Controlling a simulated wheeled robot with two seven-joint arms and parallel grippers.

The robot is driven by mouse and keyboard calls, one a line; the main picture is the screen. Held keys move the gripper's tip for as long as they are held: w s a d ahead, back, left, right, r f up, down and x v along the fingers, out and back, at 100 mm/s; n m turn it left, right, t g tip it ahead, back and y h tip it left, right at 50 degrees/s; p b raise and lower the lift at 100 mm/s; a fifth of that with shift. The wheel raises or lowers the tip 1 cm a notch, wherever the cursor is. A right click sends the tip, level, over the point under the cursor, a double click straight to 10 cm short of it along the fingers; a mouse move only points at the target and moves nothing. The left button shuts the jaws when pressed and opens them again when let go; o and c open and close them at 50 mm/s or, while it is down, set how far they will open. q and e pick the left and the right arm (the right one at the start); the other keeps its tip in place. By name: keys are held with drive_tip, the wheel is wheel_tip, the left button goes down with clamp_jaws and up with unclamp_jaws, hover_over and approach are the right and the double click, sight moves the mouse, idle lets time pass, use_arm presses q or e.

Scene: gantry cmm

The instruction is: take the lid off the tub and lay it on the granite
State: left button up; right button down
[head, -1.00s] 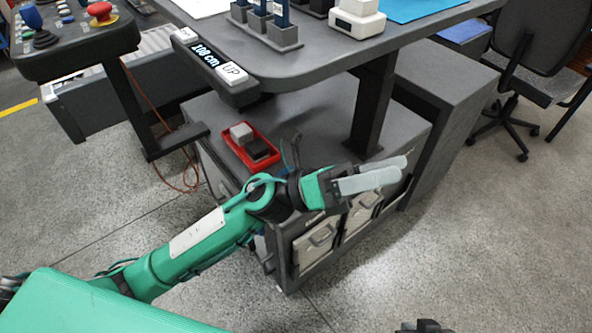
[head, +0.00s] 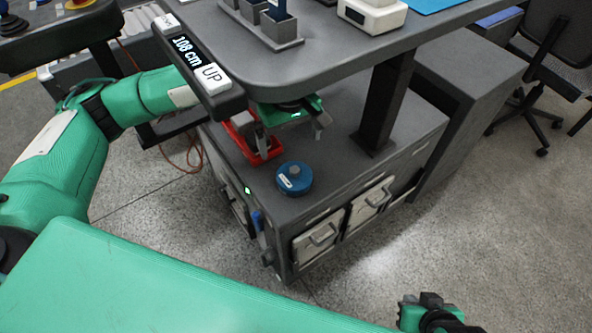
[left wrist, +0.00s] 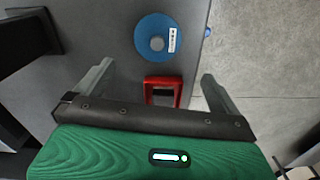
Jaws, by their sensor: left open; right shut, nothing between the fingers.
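The tub (head: 294,181) is a round blue container with a blue lid, a small grey knob in the middle and a white label. It stands on the grey top (head: 345,150) of the low cabinet, with the lid on it. In the left wrist view the lid (left wrist: 148,47) lies beyond the fingertips. My left gripper (head: 304,125) is open and empty under the raised table's edge, behind the tub and apart from it; its fingers also show in the left wrist view (left wrist: 157,70). My right gripper (head: 430,299) is shut and empty at the bottom right.
A red tray (head: 268,157) with a grey block stands left of the tub, partly hidden by my left gripper. The raised table (head: 335,58) with its 108 cm display overhangs the cabinet, and its dark post (head: 385,105) stands right.

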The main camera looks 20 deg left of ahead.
sight(294, 168)
use_arm(q)
wheel_tip(294, 168, down, 6)
drive_tip(key=shift+w+d+f, duration=0.1)
drive_tip(key=shift+d+f, duration=0.05)
drive_tip(key=shift+f, duration=1.2)
drive_tip(key=shift+d+f, duration=0.15)
drive_tip(key=shift+f, duration=1.15)
drive_tip(key=shift+b, duration=0.3)
drive_tip(key=c, duration=0.9)
